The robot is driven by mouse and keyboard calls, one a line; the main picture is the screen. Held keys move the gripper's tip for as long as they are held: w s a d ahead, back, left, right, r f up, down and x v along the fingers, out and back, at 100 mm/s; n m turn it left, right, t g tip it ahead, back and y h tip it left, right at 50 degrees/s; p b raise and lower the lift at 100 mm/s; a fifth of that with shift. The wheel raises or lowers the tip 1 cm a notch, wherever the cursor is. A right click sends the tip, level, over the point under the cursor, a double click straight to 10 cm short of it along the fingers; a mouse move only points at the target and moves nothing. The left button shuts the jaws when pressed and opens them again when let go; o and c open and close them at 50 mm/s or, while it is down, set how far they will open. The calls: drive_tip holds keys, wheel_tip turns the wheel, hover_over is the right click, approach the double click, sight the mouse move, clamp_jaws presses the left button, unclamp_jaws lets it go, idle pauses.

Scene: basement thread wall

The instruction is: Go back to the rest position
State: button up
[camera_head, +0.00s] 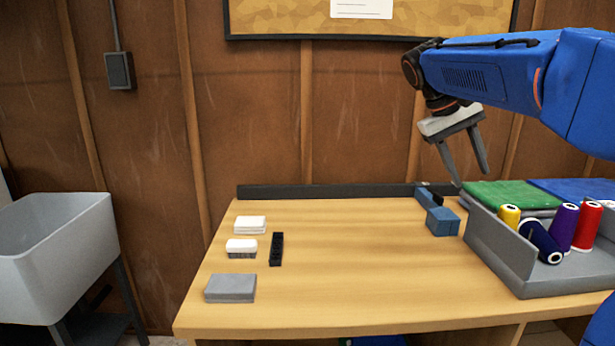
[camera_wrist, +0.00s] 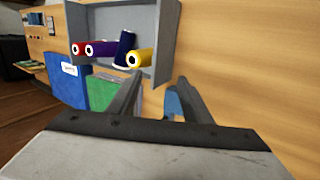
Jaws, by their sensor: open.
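My gripper (camera_head: 468,166) hangs from my blue arm at the upper right in the head view, above the back right part of the wooden table (camera_head: 345,285). Its two grey fingers are spread apart and hold nothing. In the wrist view my gripper (camera_wrist: 157,95) shows its fingers apart at the bottom middle, with the thread tray (camera_wrist: 165,40) beyond them. The rest position is not marked in either view.
The grey tray (camera_head: 508,255) holds yellow (camera_head: 509,216), navy (camera_head: 540,240), purple (camera_head: 563,226) and red (camera_head: 587,226) spools. A blue block (camera_head: 442,222) stands left of it. The table's middle is clear.

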drive_tip(key=s+a+f+n+t+y, duration=0.1)
drive_tip(key=s+a+f+t+y, duration=0.2)
drive_tip(key=s+f, duration=0.9)
drive_tip(key=s, duration=0.4)
drive_tip(key=shift+a, duration=0.3)
drive_tip(key=shift+o, duration=0.6)
drive_tip(key=s+a+f+t+y, duration=0.2)
drive_tip(key=s+a+f, duration=0.2)
drive_tip(key=s+f, duration=0.7)
wheel_tip(320, 180, down, 2)
drive_tip(key=shift+f+m+y, duration=0.2)
drive_tip(key=shift+m+y, duration=0.1)
drive_tip(key=shift+o, duration=0.9)
drive_tip(key=shift+s+a+f+t, duration=0.1)
drive_tip(key=shift+s+f+t, duration=0.1)
drive_tip(key=shift+f+t, duration=0.1)
